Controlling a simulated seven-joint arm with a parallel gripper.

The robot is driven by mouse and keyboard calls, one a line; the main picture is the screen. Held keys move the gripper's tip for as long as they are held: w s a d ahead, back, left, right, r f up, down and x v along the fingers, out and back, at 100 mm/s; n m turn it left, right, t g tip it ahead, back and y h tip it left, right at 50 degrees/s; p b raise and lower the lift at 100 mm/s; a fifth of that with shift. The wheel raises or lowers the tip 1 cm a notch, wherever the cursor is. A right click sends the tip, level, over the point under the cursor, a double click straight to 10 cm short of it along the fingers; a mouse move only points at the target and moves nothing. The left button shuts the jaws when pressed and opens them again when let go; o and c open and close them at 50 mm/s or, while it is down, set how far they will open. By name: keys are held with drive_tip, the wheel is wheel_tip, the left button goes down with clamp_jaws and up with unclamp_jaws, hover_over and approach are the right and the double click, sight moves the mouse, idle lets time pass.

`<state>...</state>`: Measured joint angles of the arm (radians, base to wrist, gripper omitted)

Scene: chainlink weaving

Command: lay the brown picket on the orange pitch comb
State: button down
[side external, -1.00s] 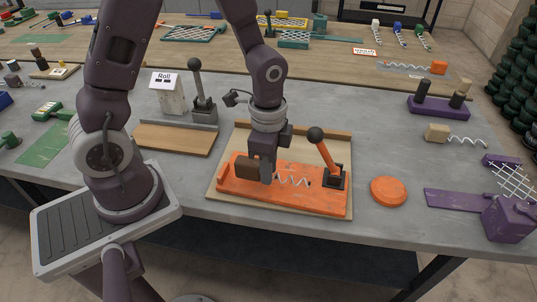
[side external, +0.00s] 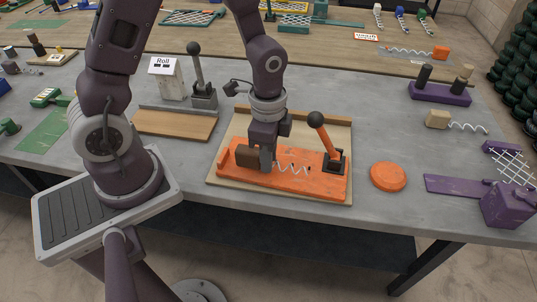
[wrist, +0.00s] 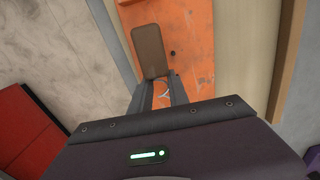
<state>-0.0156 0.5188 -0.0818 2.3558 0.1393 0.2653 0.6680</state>
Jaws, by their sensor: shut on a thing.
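The brown picket has a brown block (side external: 247,157) at one end and a pale wire spiral (side external: 291,168) reaching right from my gripper. My gripper (side external: 266,164) is shut on it beside the block, low over the orange pitch comb (side external: 238,183). The spiral lies over the middle of the comb, towards the lever; I cannot tell whether it touches. In the wrist view the block (wrist: 150,50) is just beyond my fingertips (wrist: 158,88), with the orange comb (wrist: 198,35) beneath. My fingers hide part of the wire.
A round orange disc (side external: 388,177) lies to the right. A wooden board (side external: 172,125) lies to the left, with a grey lever (side external: 196,70) behind it. Grey table between these is free.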

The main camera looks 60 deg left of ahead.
drive_tip(key=shift+f, duration=0.4)
drive_tip(key=c, duration=1.2)
unclamp_jaws()
drive_tip(key=shift+f, duration=0.1)
drive_tip(key=shift+o, duration=0.2)
wheel_tip(320, 180, up, 7)
drive_tip(key=shift+r, duration=0.1)
drive_tip(key=shift+r, duration=0.2)
drive_tip(key=s+a+r+n+t, duration=0.1)
drive_tip(key=s+r+n+t, duration=0.4)
drive_tip(key=s+r+n, duration=0.4)
drive_tip(key=s+r, duration=0.3)
drive_tip(key=r, duration=0.3)
drive_tip(key=shift+s+a+r+n+t, duration=0.2)
drive_tip(key=shift+s+r+n+t, duration=0.1)
drive_tip(key=shift+s+r+n, duration=0.1)
